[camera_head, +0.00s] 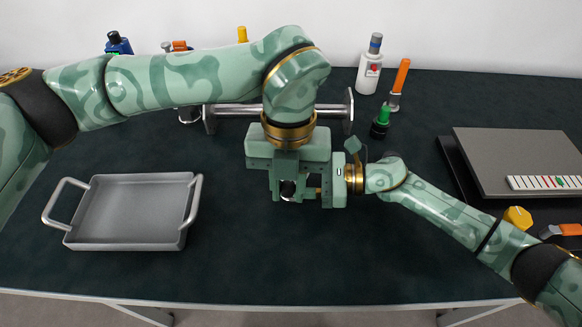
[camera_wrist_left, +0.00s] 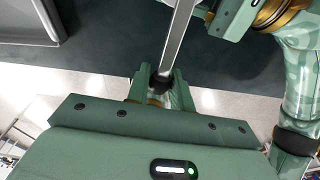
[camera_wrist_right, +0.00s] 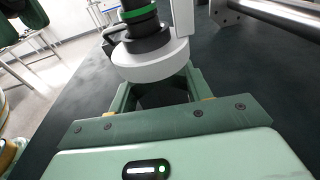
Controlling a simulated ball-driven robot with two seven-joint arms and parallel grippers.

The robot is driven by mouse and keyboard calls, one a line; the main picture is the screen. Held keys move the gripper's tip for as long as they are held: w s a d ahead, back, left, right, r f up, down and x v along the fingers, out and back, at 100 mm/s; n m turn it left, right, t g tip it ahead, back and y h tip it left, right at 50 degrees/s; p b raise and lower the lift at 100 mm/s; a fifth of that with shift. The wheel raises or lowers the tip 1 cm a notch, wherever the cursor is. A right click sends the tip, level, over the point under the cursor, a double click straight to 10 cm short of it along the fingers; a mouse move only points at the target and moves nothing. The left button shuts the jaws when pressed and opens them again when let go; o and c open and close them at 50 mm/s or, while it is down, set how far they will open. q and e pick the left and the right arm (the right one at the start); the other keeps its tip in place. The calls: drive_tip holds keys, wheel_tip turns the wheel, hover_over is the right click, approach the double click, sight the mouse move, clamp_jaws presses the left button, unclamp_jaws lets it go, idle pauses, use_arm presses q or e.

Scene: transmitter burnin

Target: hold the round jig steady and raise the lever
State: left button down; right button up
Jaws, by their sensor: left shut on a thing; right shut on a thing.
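The round jig (camera_wrist_right: 152,60) is a light grey ring-shaped body, seen close up in the right wrist view, with a black and green-banded cylinder (camera_wrist_right: 140,15) standing in it. My right gripper (camera_wrist_right: 158,92) is shut on the jig's near side. The lever (camera_wrist_left: 179,42) is a straight silver bar with a black end in the left wrist view. My left gripper (camera_head: 287,190) points down from above and is shut on that black end, which also shows in the left wrist view. In the head view the two grippers sit close together and hide most of the jig and lever.
A grey two-handled tray (camera_head: 186,236) stands at left, empty. A metal bar on end plates (camera_head: 240,109) lies behind the grippers. A white device (camera_head: 369,74), an orange-handled piece (camera_head: 401,76) and a green-capped piece (camera_head: 381,122) stand behind right. A grey flat box (camera_head: 520,155) is at right.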

use_arm(q)
drive_tip(key=shift+r, duration=0.2)
drive_tip(key=shift+w+r, duration=0.25)
drive_tip(key=shift+r, duration=0.95)
drive_tip(key=shift+w+r, duration=0.2)
drive_tip(key=shift+r, duration=0.35)
drive_tip(key=shift+w+r, duration=0.2)
drive_tip(key=shift+r, duration=0.3)
drive_tip(key=shift+w+d+r, duration=0.1)
drive_tip(key=shift+w+r, duration=0.25)
drive_tip(key=shift+r, duration=0.2)
drive_tip(key=shift+w+r, duration=0.3)
drive_tip(key=shift+r, duration=0.2)
drive_tip(key=shift+w+r, duration=0.1)
drive_tip(key=shift+r, duration=0.05)
